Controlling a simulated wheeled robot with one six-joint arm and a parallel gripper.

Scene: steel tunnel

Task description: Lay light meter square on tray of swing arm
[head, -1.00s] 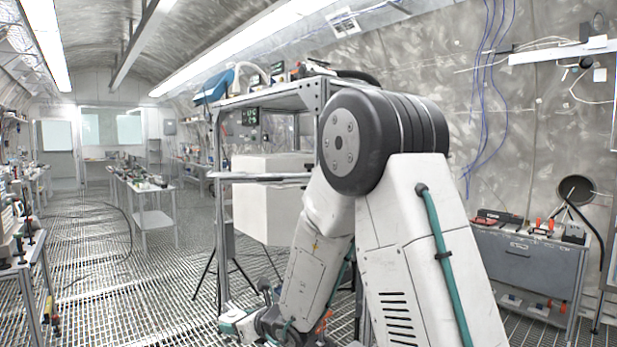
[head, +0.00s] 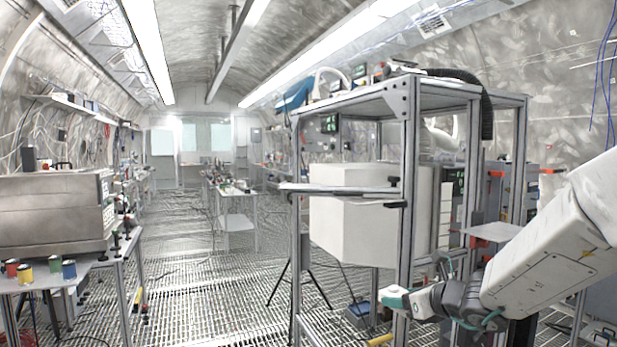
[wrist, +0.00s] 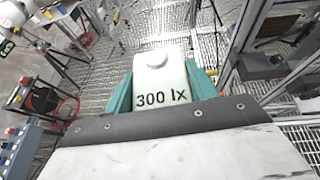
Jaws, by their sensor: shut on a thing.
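My gripper (wrist: 161,92) is shut on the light meter (wrist: 160,84), a white block with a round knob and "300 lx" on its face. The teal fingers press its two sides in the wrist view. In the head view my gripper (head: 402,300) is low, in front of the metal frame, and the meter is hard to make out there. A flat grey plate (head: 496,232), possibly the swing arm's tray, is level and bare at the frame's right side, above and right of my gripper. Its support is partly hidden by my arm.
The metal frame (head: 408,150) holds a large white box (head: 350,215) and has a bar (head: 335,190) across its front. A bench with paint cans (head: 69,269) and a grey machine (head: 55,215) stands at left. The grating floor between is mostly clear.

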